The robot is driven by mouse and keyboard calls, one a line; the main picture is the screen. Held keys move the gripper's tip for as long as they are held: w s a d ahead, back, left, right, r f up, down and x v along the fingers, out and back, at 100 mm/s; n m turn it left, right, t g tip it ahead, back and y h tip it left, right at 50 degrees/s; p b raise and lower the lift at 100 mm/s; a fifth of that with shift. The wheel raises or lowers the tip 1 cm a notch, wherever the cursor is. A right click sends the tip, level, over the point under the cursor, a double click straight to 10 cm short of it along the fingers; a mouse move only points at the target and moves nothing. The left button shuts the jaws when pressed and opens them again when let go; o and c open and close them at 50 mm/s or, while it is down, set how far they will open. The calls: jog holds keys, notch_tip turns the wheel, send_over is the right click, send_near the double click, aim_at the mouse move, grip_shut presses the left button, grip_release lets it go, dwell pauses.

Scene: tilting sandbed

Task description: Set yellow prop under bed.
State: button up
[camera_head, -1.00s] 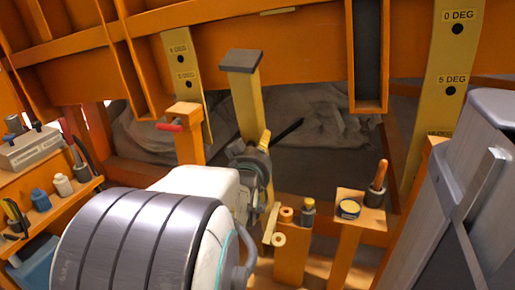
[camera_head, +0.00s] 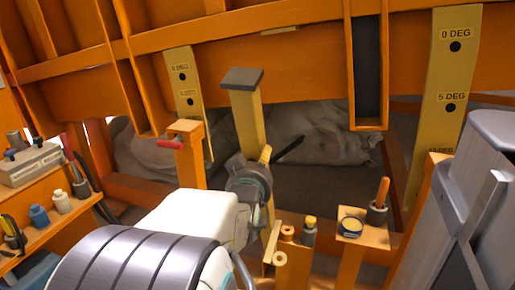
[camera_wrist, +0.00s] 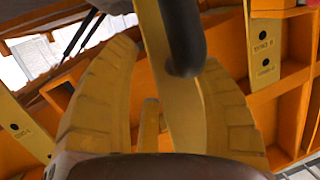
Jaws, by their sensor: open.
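The yellow prop (camera_head: 249,125) is an upright post with a dark flat cap (camera_head: 242,78). In the head view its cap overlaps the lower part of the orange bed (camera_head: 290,72); I cannot tell whether they touch. My gripper (camera_head: 264,158) is at the prop's lower half, which my wrist partly hides. In the wrist view my gripper (camera_wrist: 168,58) has its two thick yellow fingers apart, with the prop (camera_wrist: 163,75) running between them. A dark rounded bar (camera_wrist: 183,40) shows in front of the prop there. I see no clear grip.
Hole-marked yellow plates (camera_head: 187,95) (camera_head: 452,95) hang from the bed on both sides. An orange post with a red handle (camera_head: 172,144) stands left of the prop. Small stands with a tin (camera_head: 350,227) and bottles (camera_head: 310,226) are at right. A tool shelf (camera_head: 70,210) is at left.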

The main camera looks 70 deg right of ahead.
aim_at(256, 130)
notch_tip(256, 130, up, 10)
jog(key=shift+f, duration=0.15)
dwell(0.3)
jog(key=shift+a, duration=0.15)
jog(key=f+b+v, duration=0.1)
jog(key=v, duration=0.7)
jog(key=shift+a+f, duration=0.15)
jog(key=shift+f, duration=0.05)
dwell(0.7)
jog(key=shift+b, duration=0.35)
dwell(0.7)
